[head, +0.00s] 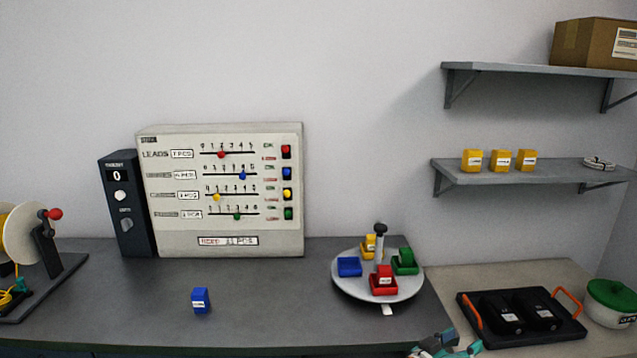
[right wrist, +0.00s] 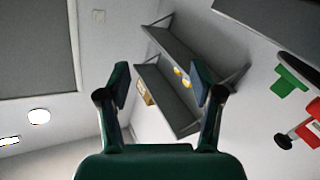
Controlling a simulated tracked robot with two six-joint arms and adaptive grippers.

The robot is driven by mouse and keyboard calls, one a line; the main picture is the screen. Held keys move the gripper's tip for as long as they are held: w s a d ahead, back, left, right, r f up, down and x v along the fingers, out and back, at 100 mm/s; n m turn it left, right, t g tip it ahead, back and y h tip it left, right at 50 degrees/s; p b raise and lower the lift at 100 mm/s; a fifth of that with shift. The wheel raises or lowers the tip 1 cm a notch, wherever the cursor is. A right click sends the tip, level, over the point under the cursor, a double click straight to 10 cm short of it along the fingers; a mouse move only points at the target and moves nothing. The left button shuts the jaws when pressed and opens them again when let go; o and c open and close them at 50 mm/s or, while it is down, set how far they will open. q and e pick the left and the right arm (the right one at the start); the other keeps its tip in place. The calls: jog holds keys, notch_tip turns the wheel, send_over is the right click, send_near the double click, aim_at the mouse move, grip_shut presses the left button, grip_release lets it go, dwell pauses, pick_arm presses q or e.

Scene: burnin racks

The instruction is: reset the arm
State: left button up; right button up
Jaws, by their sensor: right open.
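My right gripper (head: 447,345) shows at the bottom edge of the head view, in front of the grey bench, and only part of it is in the picture. In the right wrist view its two fingers (right wrist: 162,90) stand wide apart with nothing between them. Beyond them that view shows the wall and shelves, tilted. My left gripper is in neither view.
A blue box (head: 201,300) stands alone on the grey bench (head: 270,325). A round turntable (head: 350,289) holds coloured bins near the bench's right end. A panel with sliders (head: 220,190) stands behind. At right are a black tray (head: 522,335) and shelves (head: 540,172).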

jog(key=s+a+f+n+y, duration=0.3)
jog(key=s+f+y, duration=0.3)
jog(key=f, duration=0.4)
jog(key=s+a+f+n+y, duration=0.3)
jog(key=s+f+y, duration=0.25)
jog(key=f, duration=0.45)
jog(key=s+a+f+g+y, duration=0.2)
jog(key=s+a+g+y, duration=0.2)
jog(key=s+a, duration=0.3)
jog(key=s+a+f+g+y, duration=0.3)
jog(key=s+a, duration=0.3)
jog(key=s, duration=1)
jog(key=shift+s+a+f+g+y, duration=0.2)
jog(key=shift+a+g+y, duration=0.25)
jog(key=shift+g, duration=0.25)
